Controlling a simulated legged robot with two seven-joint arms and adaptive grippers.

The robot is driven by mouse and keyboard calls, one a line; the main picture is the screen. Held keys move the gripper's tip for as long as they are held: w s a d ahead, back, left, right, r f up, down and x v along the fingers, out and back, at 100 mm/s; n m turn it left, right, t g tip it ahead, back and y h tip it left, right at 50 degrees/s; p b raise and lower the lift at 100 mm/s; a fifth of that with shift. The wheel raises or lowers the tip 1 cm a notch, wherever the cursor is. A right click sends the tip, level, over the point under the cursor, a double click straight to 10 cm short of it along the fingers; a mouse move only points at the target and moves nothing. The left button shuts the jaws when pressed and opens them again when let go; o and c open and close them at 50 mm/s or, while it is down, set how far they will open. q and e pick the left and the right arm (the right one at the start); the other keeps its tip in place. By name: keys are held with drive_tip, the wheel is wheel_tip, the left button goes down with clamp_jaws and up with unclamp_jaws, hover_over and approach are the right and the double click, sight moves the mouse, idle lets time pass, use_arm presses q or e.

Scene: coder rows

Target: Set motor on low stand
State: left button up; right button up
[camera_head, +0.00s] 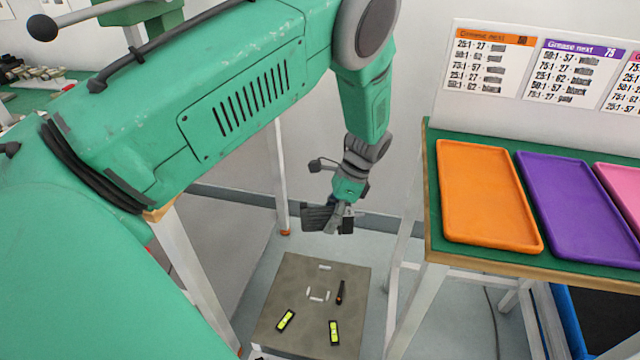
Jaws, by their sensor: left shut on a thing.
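My left gripper (343,219) reaches down from my green arm and is shut on a dark grey, ribbed motor (317,218). The motor is held above the far part of the low stand (277,302), apart from its top. The stand has a flat grey-brown top with short white marks (318,295) near its middle. The fingers hide part of the motor, so its exact tilt is hard to tell. My right gripper is not in view.
Two yellow-green levels (286,320) (334,332) lie on the stand's near part. A dark slim tool (340,292) lies right of the marks. At right, a green-topped table (437,215) bears orange (488,195), purple (580,200) and pink trays. A blue-edged bin (570,325) sits below.

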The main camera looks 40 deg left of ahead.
use_arm(q)
drive_tip(key=w+a+f+m+t+y+b, duration=0.2)
drive_tip(key=a+f+m, duration=0.25)
drive_tip(key=f, duration=0.35)
drive_tip(key=w+a+f+m+t+y+b, duration=0.1)
drive_tip(key=w+a+f+m+b, duration=0.15)
drive_tip(key=f+m, duration=0.45)
drive_tip(key=shift+w+a+f+m+t+h+b, duration=0.15)
drive_tip(key=shift+f+m+t+b, duration=1.05)
drive_tip(key=shift+f, duration=2.35)
drive_tip(key=shift+s+f+m+t+h+b, duration=0.1)
drive_tip(key=shift+f+m+t+b, duration=0.35)
drive_tip(key=shift+f+m+b, duration=1.7)
drive_tip(key=shift+w+a+f+m+t+h+b, duration=0.15)
drive_tip(key=shift+f+m+t+b, duration=1.1)
drive_tip(key=shift+f, duration=3.75)
drive_tip(key=shift+s+d+m+g+p, duration=0.1)
drive_tip(key=shift+m+g+p, duration=0.35)
drive_tip(key=shift+p, duration=0.3)
drive_tip(key=shift+r, duration=0.2)
drive_tip(key=shift+f, duration=0.15)
drive_tip(key=shift+f, duration=0.85)
drive_tip(key=shift+f, duration=0.15)
